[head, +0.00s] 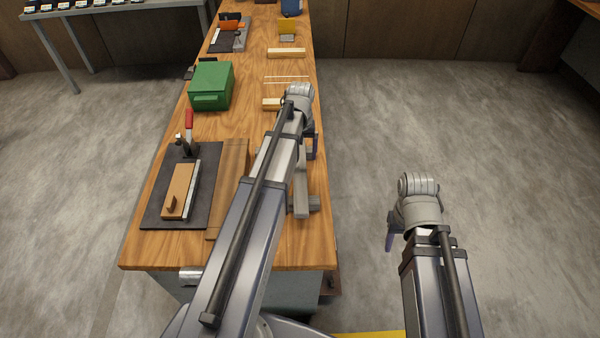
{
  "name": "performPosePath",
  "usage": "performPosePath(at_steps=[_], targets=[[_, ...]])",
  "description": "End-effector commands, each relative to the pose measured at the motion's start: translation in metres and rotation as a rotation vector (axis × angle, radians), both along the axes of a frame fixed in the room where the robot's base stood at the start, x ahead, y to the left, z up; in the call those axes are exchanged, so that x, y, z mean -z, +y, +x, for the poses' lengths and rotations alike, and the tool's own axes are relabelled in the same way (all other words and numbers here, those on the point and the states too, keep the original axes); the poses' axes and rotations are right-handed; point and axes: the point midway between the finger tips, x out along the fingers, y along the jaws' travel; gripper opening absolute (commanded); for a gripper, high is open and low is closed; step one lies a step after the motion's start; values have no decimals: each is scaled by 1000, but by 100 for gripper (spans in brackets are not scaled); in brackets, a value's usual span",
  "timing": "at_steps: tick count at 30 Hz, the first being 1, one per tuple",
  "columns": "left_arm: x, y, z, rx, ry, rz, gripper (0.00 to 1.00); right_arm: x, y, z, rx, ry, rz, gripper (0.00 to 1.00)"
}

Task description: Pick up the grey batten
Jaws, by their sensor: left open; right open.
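A grey bar (301,190), which looks like the grey batten, lies lengthwise near the right edge of the wooden bench (285,245). My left arm hides part of it, and a short grey block (315,204) is beside its near end. My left gripper (312,147) is open over the bench's right edge, close to the far end of the bar. The arm partly covers it, and I cannot tell whether it touches the bar. My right gripper (391,234) is open and empty, off the bench over the floor, mostly hidden by its own wrist.
A green box (211,86) and pale wooden blocks (286,53) stand farther back. The floor (480,150) at right is clear.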

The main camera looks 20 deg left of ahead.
Motion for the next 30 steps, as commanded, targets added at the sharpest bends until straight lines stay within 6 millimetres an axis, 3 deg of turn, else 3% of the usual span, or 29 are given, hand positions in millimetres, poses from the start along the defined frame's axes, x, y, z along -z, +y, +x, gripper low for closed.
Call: performPosePath(at_steps=[5,17,26,30], targets=[[5,0,-1,0,0,0,91,5,0,0,0,0,0,50],[50,0,-6,0,0,1,91,50,0,0,0,0,0,50],[51,0,-6,0,1,0,91,51,0,0,0,0,0,50],[51,0,-6,0,0,1,77,51,0,0,0,0,0,50]])
